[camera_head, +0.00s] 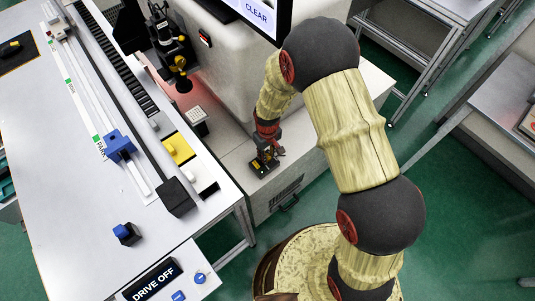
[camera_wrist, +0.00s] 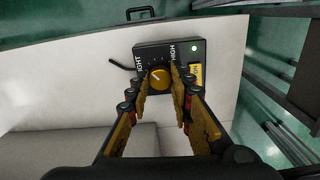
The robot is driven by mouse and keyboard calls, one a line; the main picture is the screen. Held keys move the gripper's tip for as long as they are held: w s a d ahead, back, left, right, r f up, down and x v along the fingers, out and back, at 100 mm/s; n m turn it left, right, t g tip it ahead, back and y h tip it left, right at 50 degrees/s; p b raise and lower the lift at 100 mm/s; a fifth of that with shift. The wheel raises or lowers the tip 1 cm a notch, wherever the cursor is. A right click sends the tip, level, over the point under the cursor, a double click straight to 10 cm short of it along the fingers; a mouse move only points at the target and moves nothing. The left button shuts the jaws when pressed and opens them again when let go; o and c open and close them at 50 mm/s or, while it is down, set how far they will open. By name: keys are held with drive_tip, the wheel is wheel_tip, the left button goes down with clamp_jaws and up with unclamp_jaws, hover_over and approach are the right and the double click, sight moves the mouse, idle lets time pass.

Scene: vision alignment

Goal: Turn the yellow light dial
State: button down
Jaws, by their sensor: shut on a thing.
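The yellow light dial (camera_wrist: 160,77) is a round knob on a black control box (camera_wrist: 202,49) in the wrist view. A dark pointer mark shows on its face. The box has white lettering reading HIGH, a green light and a yellow label. My gripper (camera_wrist: 162,84) has one finger on each side of the dial, shut on it. In the head view my gripper (camera_head: 267,152) points down over the small black box (camera_head: 262,167) on a pale bench. The dial is hidden there by the fingers.
A white machine with a screen (camera_head: 256,10) stands behind my arm. To the left is a long table (camera_head: 60,195) with a rail, a blue slider (camera_head: 118,145), a yellow block (camera_head: 178,148) and a DRIVE OFF panel (camera_head: 153,281). A cable leaves the black box on the left in the wrist view.

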idle(0.4)
drive_tip(key=c, duration=1.7)
unclamp_jaws()
drive_tip(key=shift+o, duration=0.7)
wheel_tip(320, 180, up, 12)
